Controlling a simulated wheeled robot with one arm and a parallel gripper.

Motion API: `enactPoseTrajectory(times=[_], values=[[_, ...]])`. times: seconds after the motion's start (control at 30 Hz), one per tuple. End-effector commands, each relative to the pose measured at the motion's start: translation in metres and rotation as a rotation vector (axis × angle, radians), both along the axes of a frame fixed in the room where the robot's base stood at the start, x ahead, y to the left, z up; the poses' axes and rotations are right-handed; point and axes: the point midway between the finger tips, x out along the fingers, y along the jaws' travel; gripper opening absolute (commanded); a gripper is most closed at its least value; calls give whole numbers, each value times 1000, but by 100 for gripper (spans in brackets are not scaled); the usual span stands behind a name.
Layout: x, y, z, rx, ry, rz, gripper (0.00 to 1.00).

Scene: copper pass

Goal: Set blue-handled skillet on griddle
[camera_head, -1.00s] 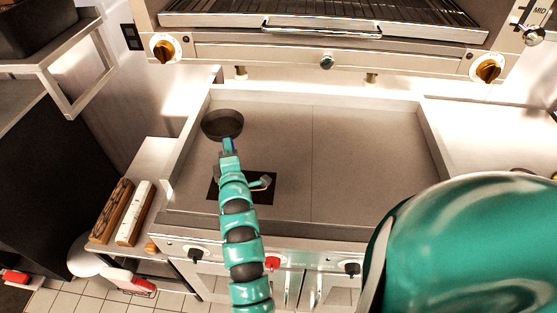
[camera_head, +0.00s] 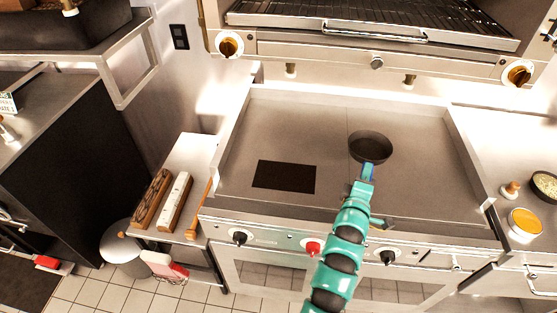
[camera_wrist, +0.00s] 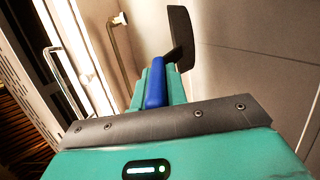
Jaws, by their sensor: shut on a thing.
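The dark round skillet (camera_head: 371,148) is over the right half of the griddle (camera_head: 240,144), just right of its centre seam. I cannot tell whether its base touches the surface. My gripper (camera_head: 366,173) is shut on its blue handle, at the near side of the pan. In the wrist view the blue handle (camera_wrist: 156,84) lies between my teal fingers, and the dark pan (camera_wrist: 180,40) shows nearly edge-on beyond it. A dark rectangular patch (camera_head: 284,177) lies bare on the left half of the griddle, left of the skillet.
A grill unit (camera_head: 350,45) overhangs the back. Raised walls edge the griddle, with knobs along its front. A side table (camera_head: 190,155) at left holds wooden-backed blocks (camera_head: 152,198). A bowl (camera_head: 545,186) and a yellow-topped container (camera_head: 525,222) stand on the right counter.

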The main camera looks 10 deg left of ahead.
Motion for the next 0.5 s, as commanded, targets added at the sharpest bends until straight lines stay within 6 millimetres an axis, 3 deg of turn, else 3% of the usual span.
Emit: enactPoseTrajectory(times=[0.23, 0.5], values=[[-50, 59, 23, 2, 0, 91, 0], [-102, 90, 33, 0, 2, 163, 0]])
